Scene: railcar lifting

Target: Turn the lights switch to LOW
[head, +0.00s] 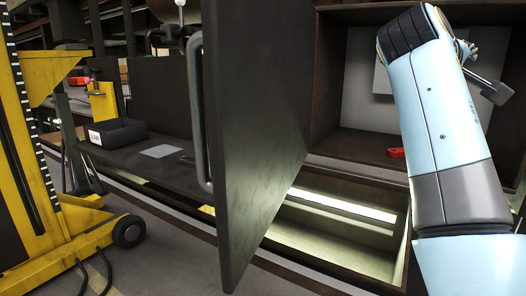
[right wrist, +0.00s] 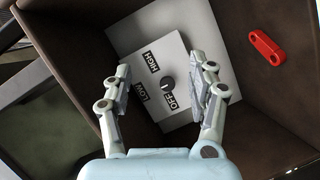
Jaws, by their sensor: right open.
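The lights switch is a dark round knob (right wrist: 167,84) on a white panel (right wrist: 182,55) inside a brown cabinet, with labels HIGH (right wrist: 151,62), LOW (right wrist: 142,91) and OFF (right wrist: 170,101) around it. Which label the knob points at is too small to tell. My right gripper (right wrist: 163,92) is open in the right wrist view, its fingers on either side of the knob with gaps between. In the head view the panel (head: 381,75) is partly hidden by my right arm, and my right gripper (head: 480,72) shows only in part beyond it. My left gripper is out of view.
A large dark open door (head: 262,130) with a handle (head: 199,110) stands in the middle. A lit bin (head: 300,235) lies below the cabinet. A red part (right wrist: 267,47) lies on the cabinet floor. A yellow lift (head: 45,190) stands at left.

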